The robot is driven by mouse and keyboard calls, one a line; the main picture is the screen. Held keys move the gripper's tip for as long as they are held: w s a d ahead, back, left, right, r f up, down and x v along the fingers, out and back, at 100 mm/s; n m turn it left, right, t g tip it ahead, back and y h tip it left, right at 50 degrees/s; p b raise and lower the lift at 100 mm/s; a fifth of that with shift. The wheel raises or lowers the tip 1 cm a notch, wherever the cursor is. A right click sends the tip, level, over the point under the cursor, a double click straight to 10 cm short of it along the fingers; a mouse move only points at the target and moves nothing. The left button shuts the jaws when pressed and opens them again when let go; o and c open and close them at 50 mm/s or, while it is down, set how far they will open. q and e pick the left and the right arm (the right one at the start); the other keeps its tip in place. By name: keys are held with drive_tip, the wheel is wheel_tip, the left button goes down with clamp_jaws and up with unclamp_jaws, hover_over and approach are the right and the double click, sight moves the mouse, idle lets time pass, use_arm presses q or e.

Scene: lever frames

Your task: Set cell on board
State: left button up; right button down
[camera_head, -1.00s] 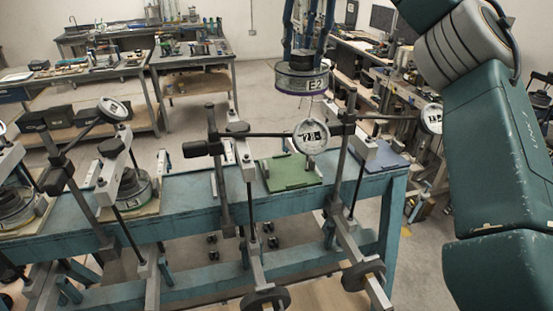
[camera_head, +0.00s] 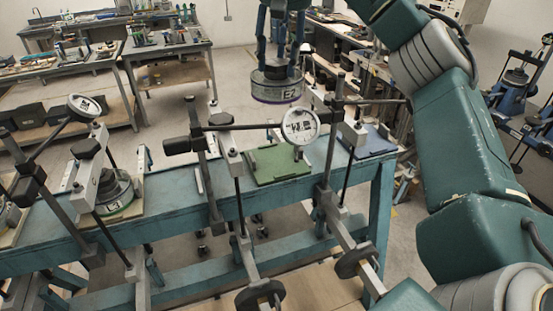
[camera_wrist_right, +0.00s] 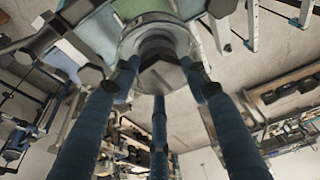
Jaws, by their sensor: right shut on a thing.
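My right gripper (camera_head: 280,50) is shut on the cell marked E2 (camera_head: 275,94), a grey round cell with a dark top and a purple rim. It holds the cell upright in the air, clear of the bench and seen above the green board (camera_head: 279,176). In the right wrist view the dark fingers (camera_wrist_right: 160,85) close around the middle of the cell (camera_wrist_right: 133,38). The green board lies on the teal bench (camera_head: 160,180) behind a dial gauge (camera_head: 300,126), with nothing on it. My left gripper is out of view.
A second cell, marked E1 (camera_head: 116,190), sits on a beige board (camera_head: 128,212) at the left. A blue board (camera_head: 380,147) lies at the bench's right end. Posts and a horizontal bar (camera_head: 240,127) carrying the gauge stand in front of the green board.

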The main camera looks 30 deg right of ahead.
drive_tip(key=shift+w+f+p, duration=0.2)
drive_tip(key=shift+f+p, duration=0.15)
drive_tip(key=shift+f, duration=9.75)
drive_tip(key=c, duration=0.9)
unclamp_jaws()
drive_tip(key=shift+s, duration=0.1)
drive_tip(key=shift+a, duration=0.1)
